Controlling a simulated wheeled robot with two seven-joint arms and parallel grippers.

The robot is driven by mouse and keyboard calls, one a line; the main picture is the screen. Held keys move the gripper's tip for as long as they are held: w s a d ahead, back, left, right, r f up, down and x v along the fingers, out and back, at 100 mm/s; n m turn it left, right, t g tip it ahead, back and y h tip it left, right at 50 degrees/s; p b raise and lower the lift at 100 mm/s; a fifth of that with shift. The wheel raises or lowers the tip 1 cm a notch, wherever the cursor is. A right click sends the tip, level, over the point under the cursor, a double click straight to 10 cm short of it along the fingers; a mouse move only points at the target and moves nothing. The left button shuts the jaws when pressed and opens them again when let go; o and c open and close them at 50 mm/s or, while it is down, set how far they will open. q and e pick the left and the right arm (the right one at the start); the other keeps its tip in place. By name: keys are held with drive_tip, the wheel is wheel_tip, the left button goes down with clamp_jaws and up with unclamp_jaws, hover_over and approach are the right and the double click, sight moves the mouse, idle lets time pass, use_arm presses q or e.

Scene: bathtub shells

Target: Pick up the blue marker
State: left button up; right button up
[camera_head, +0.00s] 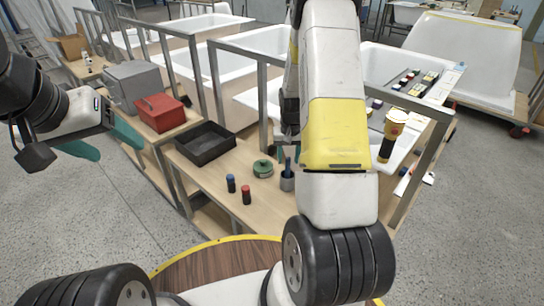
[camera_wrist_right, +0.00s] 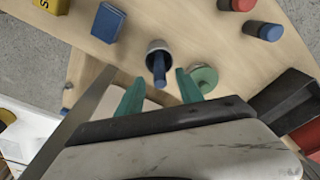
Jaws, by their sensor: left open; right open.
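The blue marker (camera_head: 288,164) stands in a small dark grey cup (camera_head: 287,183) on the wooden workbench. In the right wrist view the marker (camera_wrist_right: 159,70) sticks out of the cup (camera_wrist_right: 158,46) toward the camera. My right gripper (camera_wrist_right: 158,92) is open, its teal fingers on either side of the marker's line, with no visible contact. In the head view this gripper is mostly hidden behind my right arm, just above and behind the cup. My left gripper (camera_head: 112,143) is open and empty at the left, away from the cup.
Beside the cup are a green round object (camera_head: 263,168), a blue cylinder (camera_head: 230,183) and a red cylinder (camera_head: 246,195). A black tray (camera_head: 205,159) and red toolbox (camera_head: 160,112) lie left. A blue box (camera_wrist_right: 107,23) is near the cup. Metal frame posts (camera_head: 217,82) rise nearby.

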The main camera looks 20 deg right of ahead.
sight(288, 167)
drive_tip(key=f, duration=0.5)
drive_tip(key=shift+w+f, duration=0.2)
drive_tip(key=shift+w, duration=0.05)
drive_tip(key=shift+c, duration=0.2)
clamp_jaws()
